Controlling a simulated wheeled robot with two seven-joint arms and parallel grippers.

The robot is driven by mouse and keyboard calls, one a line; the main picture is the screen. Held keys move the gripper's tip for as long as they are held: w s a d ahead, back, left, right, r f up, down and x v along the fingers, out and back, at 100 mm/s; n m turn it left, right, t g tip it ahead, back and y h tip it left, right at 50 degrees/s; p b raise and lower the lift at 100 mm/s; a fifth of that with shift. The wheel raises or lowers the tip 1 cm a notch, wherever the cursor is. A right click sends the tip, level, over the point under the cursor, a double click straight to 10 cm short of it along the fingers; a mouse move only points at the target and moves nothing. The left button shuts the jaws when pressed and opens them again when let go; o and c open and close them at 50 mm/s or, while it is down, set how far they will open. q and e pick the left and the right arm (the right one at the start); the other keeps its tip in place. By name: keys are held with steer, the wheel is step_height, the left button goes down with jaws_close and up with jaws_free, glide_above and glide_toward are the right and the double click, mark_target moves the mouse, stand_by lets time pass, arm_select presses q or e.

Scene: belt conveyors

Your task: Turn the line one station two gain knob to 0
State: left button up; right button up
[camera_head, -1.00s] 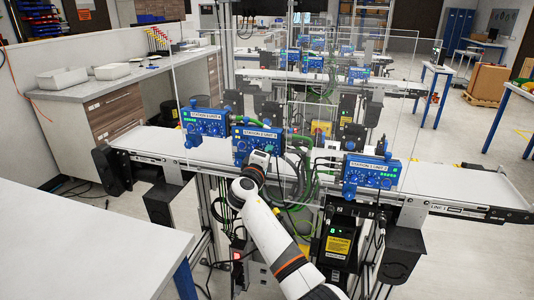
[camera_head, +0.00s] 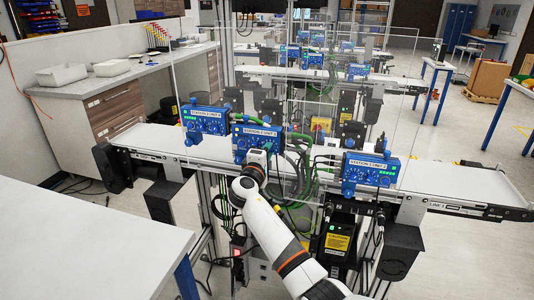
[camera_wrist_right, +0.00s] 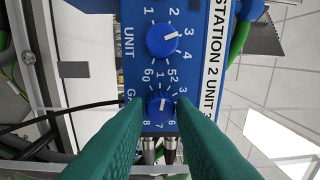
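The blue control box labelled Station 2 Unit 3 (camera_head: 243,145) sits over the belt in the head view, and its face fills the middle of the right wrist view (camera_wrist_right: 187,60). Its gain knob (camera_wrist_right: 160,105) is small and blue, below the larger unit knob (camera_wrist_right: 162,40). The gain knob's white mark points roughly toward the top of the wrist picture. My right gripper (camera_wrist_right: 160,112) has one green finger on each side of the gain knob. I cannot tell whether the fingers touch it. In the head view the right gripper (camera_head: 262,154) is largely hidden by its wrist. My left gripper is out of view.
Another blue box (camera_head: 203,118) is at left and one labelled Station 2 (camera_head: 370,170) at right, both above the white belt (camera_head: 465,183). Clear panels stand around the boxes. Green and black cables hang close by. A grey-white table (camera_head: 80,245) is at front left.

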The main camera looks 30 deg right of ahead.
steer(key=o, duration=0.3)
steer(key=shift+a, duration=0.1)
steer(key=b+v, duration=0.3)
steer(key=v, duration=0.9)
steer(key=shift+b, duration=0.3)
